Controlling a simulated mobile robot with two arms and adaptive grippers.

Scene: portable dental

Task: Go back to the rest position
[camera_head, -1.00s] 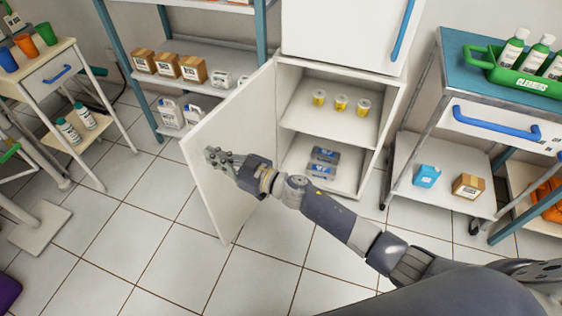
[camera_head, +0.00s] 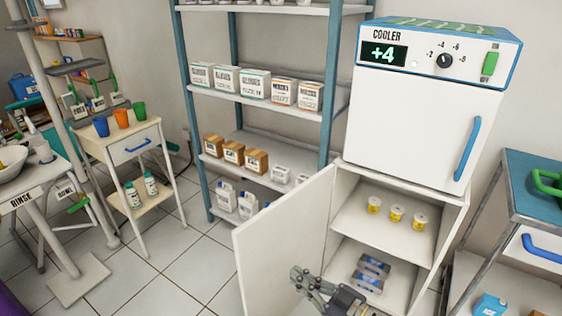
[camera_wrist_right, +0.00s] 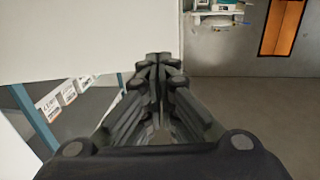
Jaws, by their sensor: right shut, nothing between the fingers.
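My right gripper (camera_head: 303,277) is at the bottom of the head view, in front of the open white cabinet door (camera_head: 285,245). It is shut and empty. In the right wrist view the closed fingers (camera_wrist_right: 158,66) point away from the camera, with a pale panel filling the upper left. I cannot tell whether the fingers touch the door. The cabinet (camera_head: 441,233) stands open under the cooler (camera_head: 420,125). My left gripper is not in view.
Yellow-labelled tins (camera_head: 396,213) and blue-grey packs (camera_head: 373,266) sit on the cabinet's shelves. A shelving rack (camera_head: 280,103) stands behind the door. A white trolley (camera_head: 125,152) is at left and a blue-topped cart (camera_head: 530,180) at right. Tiled floor is free between door and trolley.

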